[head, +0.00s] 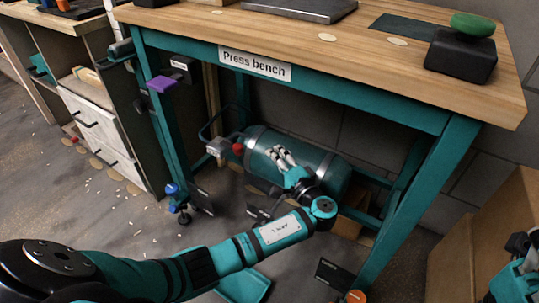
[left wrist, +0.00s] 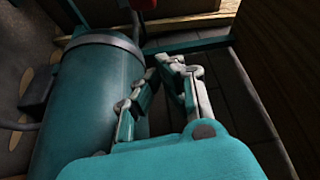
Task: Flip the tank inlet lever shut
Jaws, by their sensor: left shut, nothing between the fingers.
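A teal tank (head: 325,165) lies under the press bench. It also fills the left of the left wrist view (left wrist: 85,95), with a grey band around it. A small red part (head: 238,148) sits at its left end beside a grey box; a bit of red also shows at the top of the left wrist view (left wrist: 143,4). I cannot tell whether it is the inlet lever, or how a lever stands. My left gripper (head: 280,154) is shut and empty, in front of the tank, right of the red part. It also shows in the left wrist view (left wrist: 163,78).
The press bench (head: 190,18) stands over the tank, its teal legs and rails on both sides. A purple handle (head: 160,83) and a blue valve (head: 176,192) are by the left leg. A cardboard box (head: 485,235) stands at right. Floor at left is mostly open.

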